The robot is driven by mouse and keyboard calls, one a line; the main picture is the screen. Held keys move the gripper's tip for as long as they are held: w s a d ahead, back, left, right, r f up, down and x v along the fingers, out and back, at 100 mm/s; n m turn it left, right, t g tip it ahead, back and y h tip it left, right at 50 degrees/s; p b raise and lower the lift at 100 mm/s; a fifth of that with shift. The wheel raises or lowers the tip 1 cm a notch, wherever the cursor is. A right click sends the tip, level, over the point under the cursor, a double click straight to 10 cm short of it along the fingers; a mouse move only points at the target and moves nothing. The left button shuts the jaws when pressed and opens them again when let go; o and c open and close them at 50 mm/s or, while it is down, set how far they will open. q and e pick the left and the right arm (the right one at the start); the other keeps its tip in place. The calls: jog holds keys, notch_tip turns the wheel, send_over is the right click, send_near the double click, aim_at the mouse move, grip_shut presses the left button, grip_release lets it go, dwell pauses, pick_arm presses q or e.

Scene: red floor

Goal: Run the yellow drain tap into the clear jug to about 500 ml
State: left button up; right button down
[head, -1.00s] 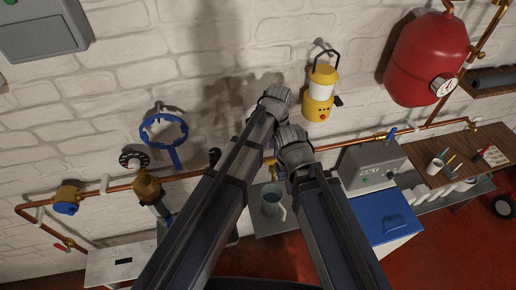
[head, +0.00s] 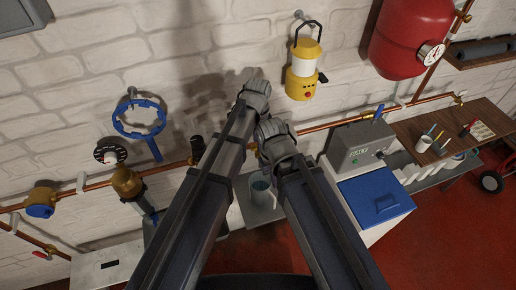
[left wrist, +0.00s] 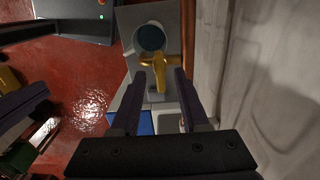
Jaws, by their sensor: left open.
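The clear jug (head: 262,191) stands on a grey shelf below the copper pipe, partly behind my arms. In the left wrist view the jug (left wrist: 150,38) shows from above with a dark bluish inside; I cannot read a level. The yellow drain tap (left wrist: 158,64) lies over the jug's near rim in that view; in the head view my arms mostly hide it. My left gripper (head: 257,80) is at the wall. Its fingers (left wrist: 157,98) are open, one on either side of the tap's near end, with no clear contact. My right gripper (head: 273,129) is just below it, its fingertips hidden.
A copper pipe (head: 330,124) runs along the brick wall. A yellow lantern (head: 303,72), a blue ring wrench (head: 140,117) and a red tank (head: 402,40) are on the wall. A grey machine (head: 356,148) and a blue-lidded box (head: 377,197) stand right of the jug.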

pick_arm(q)
jog(key=shift+f+b, duration=0.35)
jog(key=shift+f, duration=0.35)
jog(key=shift+r, duration=0.1)
grip_shut()
